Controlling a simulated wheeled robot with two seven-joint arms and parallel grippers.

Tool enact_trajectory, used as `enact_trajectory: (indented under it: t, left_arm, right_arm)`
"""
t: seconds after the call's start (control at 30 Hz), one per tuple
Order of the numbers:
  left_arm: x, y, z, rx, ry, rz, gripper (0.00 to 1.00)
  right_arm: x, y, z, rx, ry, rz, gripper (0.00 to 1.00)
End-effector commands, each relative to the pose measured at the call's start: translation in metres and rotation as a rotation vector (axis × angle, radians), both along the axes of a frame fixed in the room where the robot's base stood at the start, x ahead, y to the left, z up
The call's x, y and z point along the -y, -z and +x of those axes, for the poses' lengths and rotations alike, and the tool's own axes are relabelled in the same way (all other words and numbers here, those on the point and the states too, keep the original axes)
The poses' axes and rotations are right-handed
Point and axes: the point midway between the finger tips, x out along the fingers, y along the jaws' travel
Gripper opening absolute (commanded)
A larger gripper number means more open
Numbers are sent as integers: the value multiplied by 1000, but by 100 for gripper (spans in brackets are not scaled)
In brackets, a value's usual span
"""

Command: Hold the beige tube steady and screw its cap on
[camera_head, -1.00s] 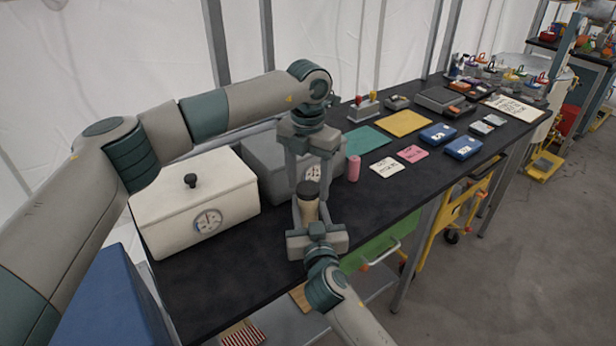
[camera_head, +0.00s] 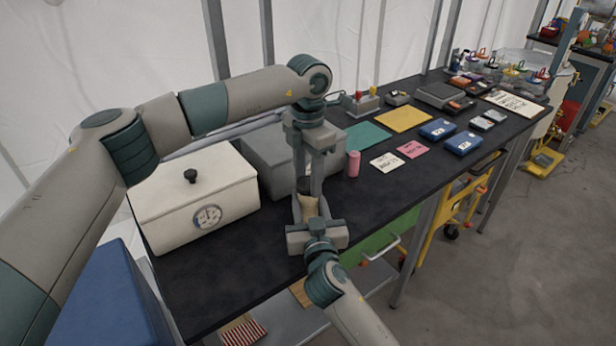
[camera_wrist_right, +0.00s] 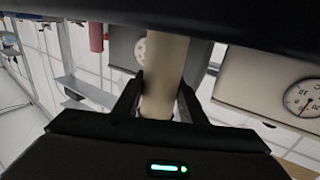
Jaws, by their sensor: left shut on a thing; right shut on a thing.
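The beige tube (camera_head: 309,208) stands upright above the table's front part. My right gripper (camera_head: 311,212) comes from the front and is shut on its lower part. In the right wrist view the tube (camera_wrist_right: 166,75) runs up between the two dark fingers (camera_wrist_right: 160,105); its top is hidden by a dark shape. A dark cap (camera_head: 306,186) is at the tube's top. My left gripper (camera_head: 307,183) points down from above and is shut on the cap. The fingers partly cover the cap, and I cannot tell how tightly it seats on the tube.
A white box with a dial (camera_head: 190,200) stands left of the grippers, and a grey box (camera_head: 262,160) behind them. A pink cylinder (camera_head: 353,164) stands to the right. White (camera_head: 387,163) and pink (camera_head: 413,149) cards lie further right. The black tabletop (camera_head: 240,265) is bare at front left.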

Motion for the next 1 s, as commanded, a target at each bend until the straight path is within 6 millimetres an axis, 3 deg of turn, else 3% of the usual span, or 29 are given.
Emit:
enact_trajectory:
  t: [0.03, 0.07, 0.13, 0.53, 1.0]
  left_arm:
    - [-1, 0, 1, 1, -2, 0, 15]
    - [-1, 0, 1, 1, -3, 0, 45]
    - [0, 0, 1, 1, -3, 0, 61]
    - [0, -5, 1, 1, -5, 0, 61]
    - [0, -45, 0, 0, -5, 0, 61]
  right_arm:
    - [0, 0, 0, -1, 0, 0, 0]
    - [0, 0, 0, -1, 0, 0, 0]
    - [0, 0, 0, -1, 0, 0, 0]
    - [0, 0, 0, -1, 0, 0, 0]
    - [0, 1, 0, -1, 0, 0, 0]
